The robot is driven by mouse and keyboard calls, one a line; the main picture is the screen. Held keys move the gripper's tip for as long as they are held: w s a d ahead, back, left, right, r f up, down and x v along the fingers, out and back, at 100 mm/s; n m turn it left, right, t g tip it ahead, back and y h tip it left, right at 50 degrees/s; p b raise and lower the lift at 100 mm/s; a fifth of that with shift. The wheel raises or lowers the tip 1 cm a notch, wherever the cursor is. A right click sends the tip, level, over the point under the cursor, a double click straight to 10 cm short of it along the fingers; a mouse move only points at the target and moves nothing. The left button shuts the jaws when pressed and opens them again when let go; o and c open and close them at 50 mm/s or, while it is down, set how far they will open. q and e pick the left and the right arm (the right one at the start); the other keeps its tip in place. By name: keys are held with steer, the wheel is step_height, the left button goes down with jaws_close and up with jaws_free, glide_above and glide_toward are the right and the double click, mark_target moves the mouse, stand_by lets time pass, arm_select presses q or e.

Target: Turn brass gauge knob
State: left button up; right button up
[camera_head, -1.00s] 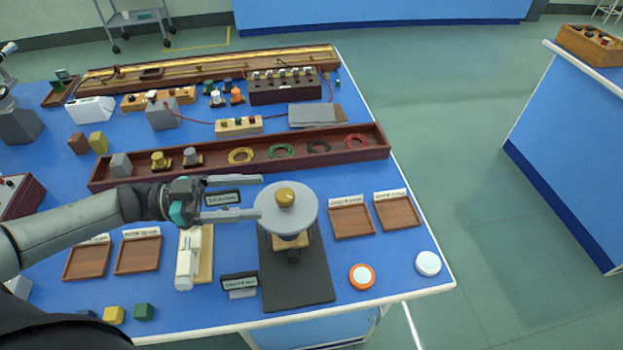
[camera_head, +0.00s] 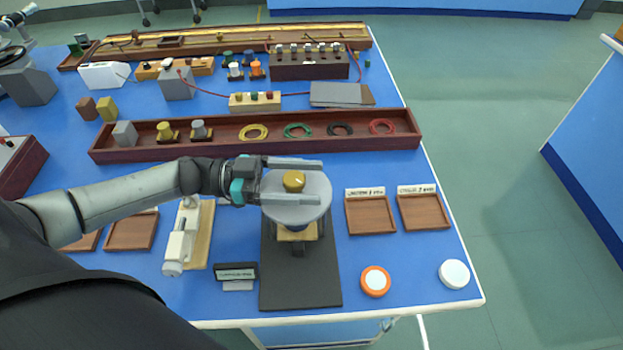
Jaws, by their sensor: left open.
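The brass gauge knob (camera_head: 294,181) sits on top of a round grey disc (camera_head: 312,211), which stands on a black base plate (camera_head: 300,285). My left gripper (camera_head: 321,182) reaches in from the left. Its jaws are open, one finger on the far side of the knob and one on the near side, with the knob between them in the picture. I see gaps between the knob and both fingers; how high the fingers are against the knob I cannot tell. My right gripper is not in view.
A white instrument on a wooden board (camera_head: 205,235) stands left of the base plate. Wooden trays (camera_head: 370,215) lie to the right, with an orange-rimmed disc (camera_head: 375,281) and a white disc (camera_head: 454,273) in front. A long wooden trough (camera_head: 350,152) lies behind.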

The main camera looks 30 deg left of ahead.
arm_select(q)
steer(key=shift+w+d, duration=0.3)
steer(key=shift+d, duration=0.25)
jaws_close()
